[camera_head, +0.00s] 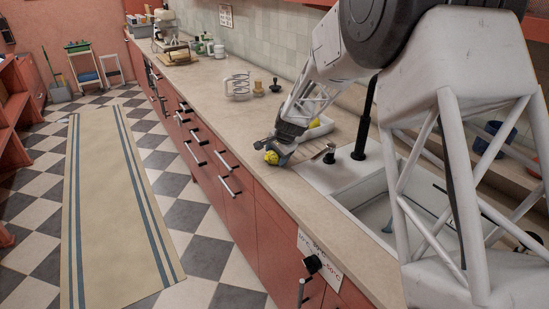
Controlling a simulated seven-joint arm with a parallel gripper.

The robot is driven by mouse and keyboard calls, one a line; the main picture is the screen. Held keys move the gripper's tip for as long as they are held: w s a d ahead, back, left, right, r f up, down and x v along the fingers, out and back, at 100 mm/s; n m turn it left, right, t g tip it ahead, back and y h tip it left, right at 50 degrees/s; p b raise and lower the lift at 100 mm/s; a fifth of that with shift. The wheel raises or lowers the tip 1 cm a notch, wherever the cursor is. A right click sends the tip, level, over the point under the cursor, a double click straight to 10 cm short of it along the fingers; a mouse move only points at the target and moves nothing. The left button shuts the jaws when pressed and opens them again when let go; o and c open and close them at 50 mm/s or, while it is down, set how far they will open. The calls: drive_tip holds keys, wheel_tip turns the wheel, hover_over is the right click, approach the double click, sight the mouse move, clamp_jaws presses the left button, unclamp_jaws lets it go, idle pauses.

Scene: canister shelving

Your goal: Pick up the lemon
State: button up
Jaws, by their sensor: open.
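The sink (370,205) with a black faucet (365,125) lies to the right. A wire rack (238,86) and small wooden-topped items (258,87) stand further back by the tiled wall. The countertop (215,100) left of my gripper is mostly clear.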

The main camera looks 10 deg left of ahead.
drive_tip(key=shift+c, duration=0.5)
drive_tip(key=c, duration=0.5)
drive_tip(key=shift+r, duration=0.7)
wheel_tip(320, 180, up, 2)
drive_tip(key=shift+r, duration=0.1)
drive_tip(key=s+d, duration=0.2)
drive_tip(key=s, duration=0.3)
drive_tip(key=s+d+r, duration=0.1)
drive_tip(key=s+d, duration=0.1)
drive_tip(key=s, duration=0.2)
drive_tip(key=s+d, duration=0.2)
drive_tip(key=s, duration=0.3)
drive_tip(key=shift+s+d+r, duration=0.2)
drive_tip(key=shift+s+d, duration=0.05)
drive_tip(key=shift+s, duration=0.05)
drive_tip(key=shift+d, duration=0.15)
